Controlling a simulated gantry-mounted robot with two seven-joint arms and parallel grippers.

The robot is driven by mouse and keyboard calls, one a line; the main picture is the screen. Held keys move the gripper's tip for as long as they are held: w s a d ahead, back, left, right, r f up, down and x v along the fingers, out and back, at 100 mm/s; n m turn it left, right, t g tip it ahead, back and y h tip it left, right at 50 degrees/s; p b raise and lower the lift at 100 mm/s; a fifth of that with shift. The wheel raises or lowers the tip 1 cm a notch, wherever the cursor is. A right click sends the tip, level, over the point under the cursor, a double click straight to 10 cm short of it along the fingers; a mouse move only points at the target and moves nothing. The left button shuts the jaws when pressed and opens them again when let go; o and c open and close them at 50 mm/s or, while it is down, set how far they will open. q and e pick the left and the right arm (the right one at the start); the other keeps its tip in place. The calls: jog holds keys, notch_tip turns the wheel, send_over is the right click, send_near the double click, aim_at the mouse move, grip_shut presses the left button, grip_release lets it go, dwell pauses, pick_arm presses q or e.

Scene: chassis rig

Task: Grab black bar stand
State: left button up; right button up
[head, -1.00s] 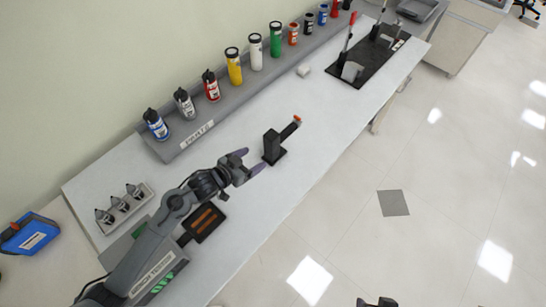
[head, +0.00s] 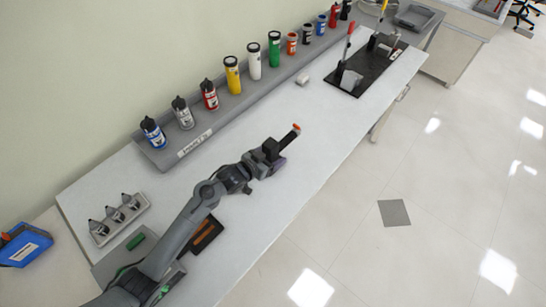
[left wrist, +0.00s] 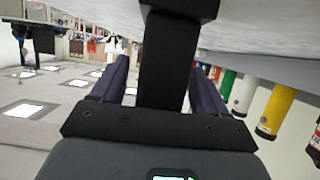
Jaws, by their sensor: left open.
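The black bar stand (head: 271,147) stands on the white workbench, with a short bar with an orange tip (head: 297,129) leaning out from its top. My left gripper (head: 269,161) is at the stand and open. In the left wrist view the stand's dark post (left wrist: 166,65) rises between the two purple-grey fingers of my left gripper (left wrist: 158,85), with a gap visible on the left side. The stand's base is mostly hidden by the gripper in the head view. My right gripper is not in view.
A grey shelf (head: 166,160) with several bottles and cylinders runs along the wall. A small bottle tray (head: 143,207) is at the left. The workbench (head: 325,125) between is mostly clear.

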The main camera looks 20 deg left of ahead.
pick_arm(q)
jog(key=shift+w+d+f, duration=0.15)
jog(key=shift+w+f, duration=0.1)
jog(key=shift+w, duration=0.15)
jog(key=c, duration=1.3)
jog(key=shift+r, duration=0.15)
grip_shut()
